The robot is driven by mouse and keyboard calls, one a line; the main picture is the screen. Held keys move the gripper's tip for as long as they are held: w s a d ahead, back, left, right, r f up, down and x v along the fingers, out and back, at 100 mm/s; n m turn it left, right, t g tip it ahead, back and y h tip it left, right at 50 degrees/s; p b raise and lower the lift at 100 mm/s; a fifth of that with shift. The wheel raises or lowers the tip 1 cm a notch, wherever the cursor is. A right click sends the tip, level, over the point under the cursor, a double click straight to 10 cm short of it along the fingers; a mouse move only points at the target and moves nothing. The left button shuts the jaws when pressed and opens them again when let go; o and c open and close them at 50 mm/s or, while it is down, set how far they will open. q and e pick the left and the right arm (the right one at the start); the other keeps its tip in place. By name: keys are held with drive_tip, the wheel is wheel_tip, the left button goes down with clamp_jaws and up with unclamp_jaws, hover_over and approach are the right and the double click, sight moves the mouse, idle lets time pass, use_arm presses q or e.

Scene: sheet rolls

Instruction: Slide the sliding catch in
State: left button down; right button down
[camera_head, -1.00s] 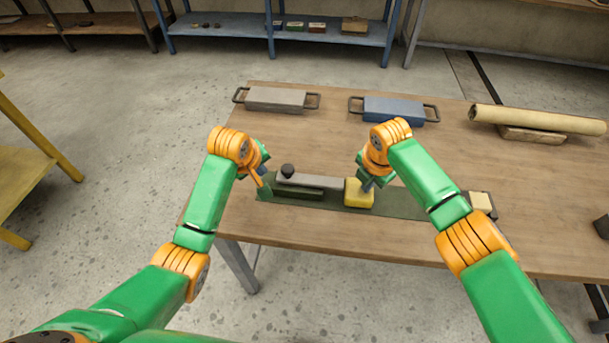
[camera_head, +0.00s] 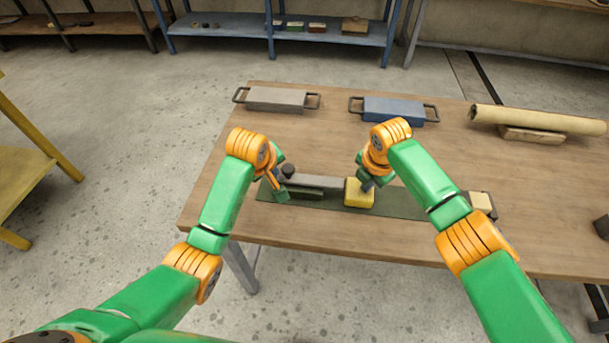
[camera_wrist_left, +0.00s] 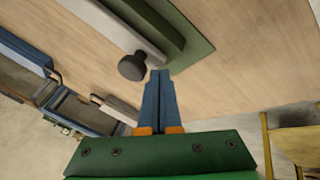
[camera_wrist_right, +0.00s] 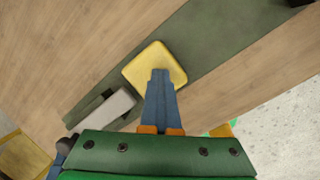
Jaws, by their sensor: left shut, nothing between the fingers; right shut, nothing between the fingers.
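The sliding catch is a grey bar (camera_head: 322,181) with a black knob (camera_head: 288,171) at its left end, lying along a long dark green plate (camera_head: 415,205). A yellow block (camera_head: 358,198) sits on the plate at the bar's right end. My left gripper (camera_head: 279,192) is shut and empty, close beside the knob. In the left wrist view its fingertips (camera_wrist_left: 160,73) are just right of the knob (camera_wrist_left: 131,67); I cannot tell whether they touch. My right gripper (camera_head: 367,187) is shut and empty, its tips (camera_wrist_right: 160,73) over the yellow block (camera_wrist_right: 148,62), perhaps touching it.
A grey handled block (camera_head: 276,99) and a blue handled block (camera_head: 393,109) lie at the back of the wooden table (camera_head: 450,150). A cream roll (camera_head: 535,119) rests on a wooden cradle at the back right. A pale block (camera_head: 480,202) is at the plate's right end.

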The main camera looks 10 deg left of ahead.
use_arm(q)
drive_tip(key=shift+d, duration=1.3)
use_arm(e)
drive_tip(key=shift+f, duration=0.1)
use_arm(q)
drive_tip(key=a+r, duration=0.3)
drive_tip(key=r, duration=0.5)
use_arm(e)
drive_tip(key=shift+w+r, duration=0.15)
drive_tip(key=shift+r, duration=1)
use_arm(q)
drive_tip(key=shift+w, duration=0.15)
use_arm(e)
drive_tip(key=w+v, duration=0.1)
drive_tip(key=v, duration=0.5)
drive_tip(key=shift+w+r, duration=0.2)
drive_tip(key=shift+r, duration=0.25)
use_arm(q)
drive_tip(key=shift+f, duration=0.1)
